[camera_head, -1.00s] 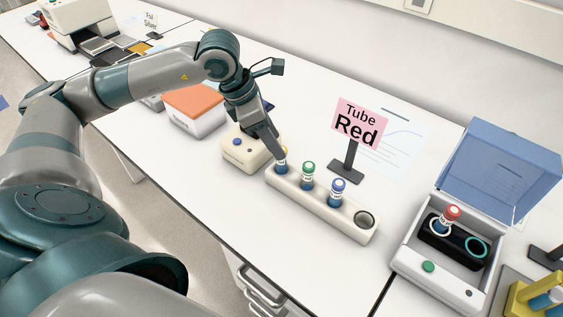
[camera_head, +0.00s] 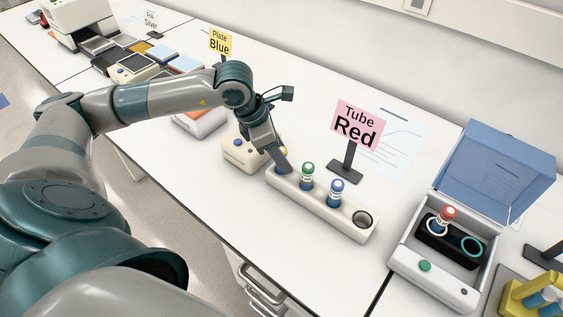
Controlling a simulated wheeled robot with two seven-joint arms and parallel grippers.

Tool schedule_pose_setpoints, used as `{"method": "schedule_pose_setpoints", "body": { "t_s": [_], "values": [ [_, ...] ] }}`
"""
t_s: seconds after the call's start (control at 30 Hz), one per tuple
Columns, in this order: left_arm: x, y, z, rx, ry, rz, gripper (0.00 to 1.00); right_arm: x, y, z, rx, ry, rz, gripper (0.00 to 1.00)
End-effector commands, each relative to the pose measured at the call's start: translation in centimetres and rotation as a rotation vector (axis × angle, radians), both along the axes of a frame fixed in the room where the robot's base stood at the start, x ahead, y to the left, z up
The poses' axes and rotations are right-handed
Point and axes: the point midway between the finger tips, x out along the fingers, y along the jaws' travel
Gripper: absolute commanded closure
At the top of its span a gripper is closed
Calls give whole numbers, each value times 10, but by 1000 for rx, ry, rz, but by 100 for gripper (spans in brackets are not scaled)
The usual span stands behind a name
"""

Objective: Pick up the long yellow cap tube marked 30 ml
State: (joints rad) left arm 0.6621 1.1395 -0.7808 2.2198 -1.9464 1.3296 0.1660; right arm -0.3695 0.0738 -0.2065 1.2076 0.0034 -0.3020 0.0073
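A white tube rack (camera_head: 325,218) on the bench holds a green-capped tube (camera_head: 308,171) and a blue-capped tube (camera_head: 336,191), both upright. Its right-end hole (camera_head: 362,219) is empty. My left gripper (camera_head: 284,168) points down at the rack's left end, over the slot left of the green-capped tube. The yellow-capped tube is almost wholly hidden behind the gripper there; only a small yellowish patch shows beside the fingers. I cannot see whether the fingers are open or shut on it. No 30 ml marking is readable. My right gripper is out of view.
A pink "Tube Red" sign (camera_head: 357,124) stands behind the rack. Right of it is an open-lidded device (camera_head: 411,259) holding a red-capped tube (camera_head: 448,213). A cream box (camera_head: 236,152) sits close left of the rack. The bench in front of the rack is clear.

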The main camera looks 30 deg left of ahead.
Motion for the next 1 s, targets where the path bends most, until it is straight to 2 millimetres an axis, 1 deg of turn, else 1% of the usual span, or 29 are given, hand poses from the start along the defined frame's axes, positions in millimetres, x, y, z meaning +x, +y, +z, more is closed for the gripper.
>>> {"method": "schedule_pose_setpoints", "body": {
  "t_s": [0.1, 0.5, 0.57, 0.6, 0.67, 0.7, 1.0],
  "values": [
    [1, -1, -3, 0, 0, 0, 55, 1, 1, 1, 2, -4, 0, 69],
    [1, 0, -2, 0, 0, 0, 55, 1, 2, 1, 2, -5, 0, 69],
    [1, 0, -2, 0, 0, 0, 70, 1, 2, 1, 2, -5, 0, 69],
    [1, -1, -2, 0, 0, 0, 79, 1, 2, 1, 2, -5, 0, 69],
    [1, 0, -2, 0, 0, 0, 94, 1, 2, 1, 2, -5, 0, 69],
    [1, 0, -2, 0, 0, 0, 99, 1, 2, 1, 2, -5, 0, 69],
    [1, 0, -2, 0, -1, 0, 99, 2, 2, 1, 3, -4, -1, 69]
  ]
}}
